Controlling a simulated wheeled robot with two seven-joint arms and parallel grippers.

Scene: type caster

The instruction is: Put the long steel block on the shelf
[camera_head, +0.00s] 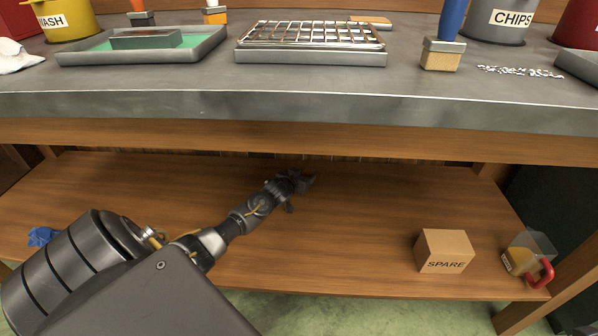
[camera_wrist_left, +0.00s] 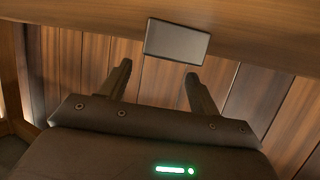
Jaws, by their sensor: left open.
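My left gripper (camera_head: 305,180) reaches in over the wooden lower shelf (camera_head: 370,215), under the bench top. In the left wrist view its two fingers (camera_wrist_left: 158,85) are spread with nothing between them. My right gripper is not in view.
A SPARE box (camera_head: 445,251) and a clear container with a red handle (camera_head: 528,258) stand at the shelf's right. A blue cloth (camera_head: 42,236) lies at its left. The bench edge (camera_head: 300,105) overhangs the shelf. The shelf middle right is bare.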

